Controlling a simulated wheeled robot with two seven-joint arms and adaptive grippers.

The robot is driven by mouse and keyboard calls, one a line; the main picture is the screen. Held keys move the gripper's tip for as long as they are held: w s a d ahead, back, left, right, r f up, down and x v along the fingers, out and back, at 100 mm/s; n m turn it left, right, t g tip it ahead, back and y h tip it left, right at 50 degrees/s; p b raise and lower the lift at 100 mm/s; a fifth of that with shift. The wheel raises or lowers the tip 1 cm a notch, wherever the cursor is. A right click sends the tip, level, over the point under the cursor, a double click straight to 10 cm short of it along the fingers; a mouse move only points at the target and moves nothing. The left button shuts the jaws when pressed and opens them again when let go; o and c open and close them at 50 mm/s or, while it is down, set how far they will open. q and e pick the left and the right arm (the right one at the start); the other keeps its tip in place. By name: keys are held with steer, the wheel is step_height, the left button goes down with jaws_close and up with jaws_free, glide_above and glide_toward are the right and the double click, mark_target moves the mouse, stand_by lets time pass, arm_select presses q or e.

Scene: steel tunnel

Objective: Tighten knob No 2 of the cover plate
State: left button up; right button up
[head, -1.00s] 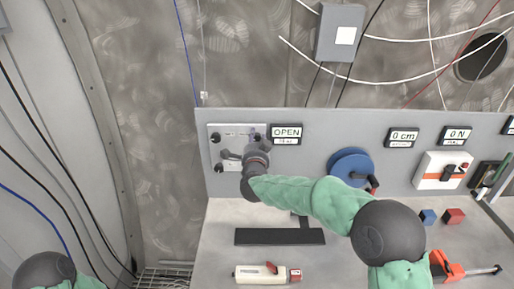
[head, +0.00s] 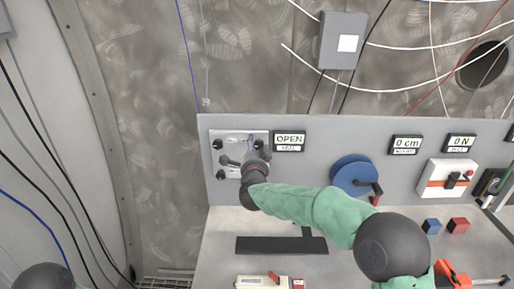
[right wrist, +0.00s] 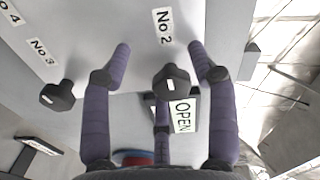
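The white cover plate (head: 236,137) is fixed to the grey panel in the head view, with dark knobs on it. In the right wrist view, knob No 2 (right wrist: 171,83) is a black knob below its "No 2" label on the plate (right wrist: 105,22). My right gripper (right wrist: 160,50) has its purple fingers spread around knob No 2, with gaps visible beside it. Whether any finger touches it is unclear. In the head view the right gripper (head: 252,152) covers part of the plate.
Knob No 3 (right wrist: 57,94) stands left of the gripper's fingers in the wrist view. An "OPEN" display (head: 289,140) is right of the plate. A blue wheel (head: 352,175) and a white switch box (head: 447,178) are farther right. A black plate (head: 281,246) lies on the bench.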

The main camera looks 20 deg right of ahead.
steer(key=shift+s+d+r, duration=0.2)
steer(key=shift+d+r, duration=0.05)
steer(key=shift+d, duration=0.05)
steer(key=v, duration=1.2)
steer(key=shift+w+a+f, duration=0.1)
steer(key=shift+f, duration=0.05)
